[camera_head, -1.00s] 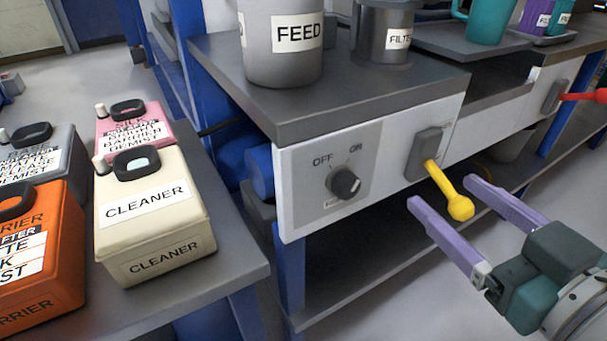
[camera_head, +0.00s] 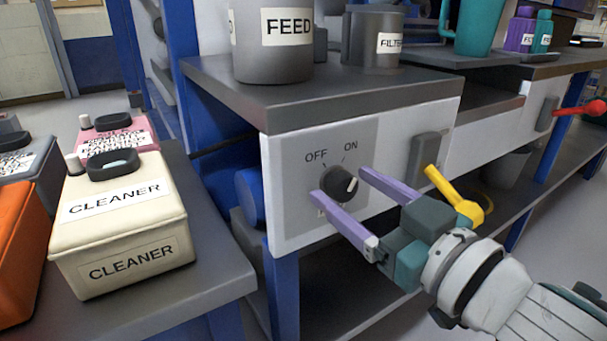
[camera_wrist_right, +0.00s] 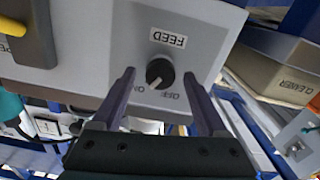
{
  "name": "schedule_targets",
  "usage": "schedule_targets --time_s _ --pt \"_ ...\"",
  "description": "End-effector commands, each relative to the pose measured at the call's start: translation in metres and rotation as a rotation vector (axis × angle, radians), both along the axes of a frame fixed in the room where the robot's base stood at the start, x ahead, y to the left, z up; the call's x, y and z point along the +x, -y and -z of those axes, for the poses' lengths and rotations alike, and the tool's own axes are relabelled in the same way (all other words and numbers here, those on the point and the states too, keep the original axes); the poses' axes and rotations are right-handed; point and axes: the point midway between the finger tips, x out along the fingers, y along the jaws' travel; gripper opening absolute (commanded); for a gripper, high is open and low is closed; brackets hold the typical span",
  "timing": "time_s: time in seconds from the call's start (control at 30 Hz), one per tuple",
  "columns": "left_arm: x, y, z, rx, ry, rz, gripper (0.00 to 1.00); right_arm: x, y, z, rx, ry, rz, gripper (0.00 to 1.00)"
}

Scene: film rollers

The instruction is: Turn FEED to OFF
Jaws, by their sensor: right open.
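The FEED knob (camera_head: 335,183) is a round black dial on the white front panel (camera_head: 285,215), under the OFF and ON labels. Its white mark points up right, toward ON. In the right wrist view the knob (camera_wrist_right: 160,72) sits below an upside-down FEED label (camera_wrist_right: 167,40), its mark toward ON. My right gripper (camera_head: 339,184) is open, with a purple finger on each side of the knob. The fingers look apart from it; how far the tips are from the panel is hard to tell. My left gripper is out of view.
A yellow-handled lever (camera_head: 455,197) sticks out of the panel to the right of the knob, close behind my right gripper. A grey FEED container (camera_head: 272,60) stands on the bench above. A CLEANER jug (camera_head: 120,220) stands on the left table. A red lever (camera_head: 590,108) is farther right.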

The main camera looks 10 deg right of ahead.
Motion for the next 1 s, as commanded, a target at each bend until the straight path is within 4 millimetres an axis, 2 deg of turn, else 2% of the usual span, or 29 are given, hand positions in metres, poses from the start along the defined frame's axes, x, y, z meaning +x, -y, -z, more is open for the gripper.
schedule_targets --time_s 0.3,0.9,1.0 --pt "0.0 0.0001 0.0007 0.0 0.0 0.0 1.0 0.0029 -0.0013 -0.0003 0.0 0.0 0.0 0.75" --pt "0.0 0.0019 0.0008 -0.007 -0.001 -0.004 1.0 0.0026 -0.0011 -0.0002 0.0 0.0 0.0 0.08" --pt "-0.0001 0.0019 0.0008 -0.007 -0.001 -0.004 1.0 0.0026 -0.0011 -0.0001 0.0 0.0 0.0 0.0"
